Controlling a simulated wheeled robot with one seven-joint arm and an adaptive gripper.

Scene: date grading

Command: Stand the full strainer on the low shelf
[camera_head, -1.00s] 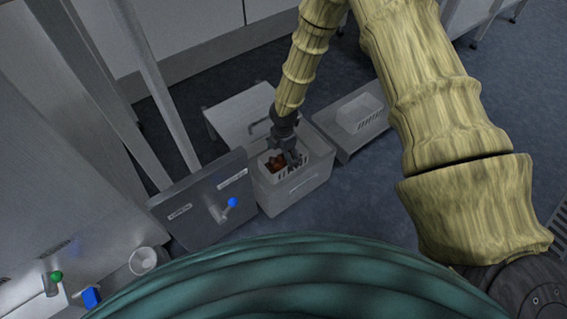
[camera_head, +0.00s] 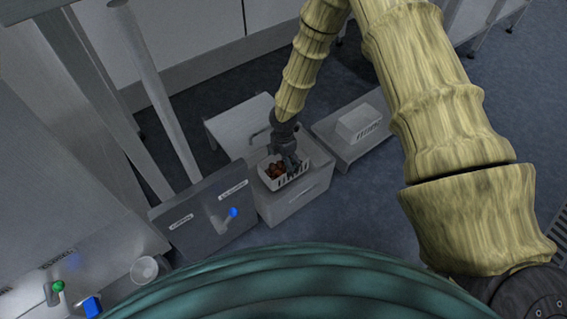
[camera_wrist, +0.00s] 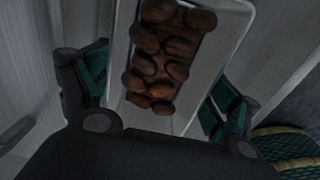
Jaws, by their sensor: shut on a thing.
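The full strainer (camera_head: 297,181) is a white slotted basket heaped with brown dates. In the head view it is over the grey bin (camera_head: 309,201), its slotted side showing above the bin's front. My gripper (camera_head: 285,157) is shut on it from above. In the wrist view the strainer (camera_wrist: 206,85) lies between the two fingers of my gripper (camera_wrist: 158,88), with dates filling its middle. A low grey shelf (camera_head: 343,150) stands right of the bin. I cannot tell whether the strainer's underside is fully clear of the bin.
A second white slotted strainer (camera_head: 357,124) stands on the low shelf's back part. A pale low table (camera_head: 229,124) is behind the bin. A dark panel with a blue-knobbed lever (camera_head: 233,212) stands close on the left. A white cup (camera_head: 144,269) is at lower left.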

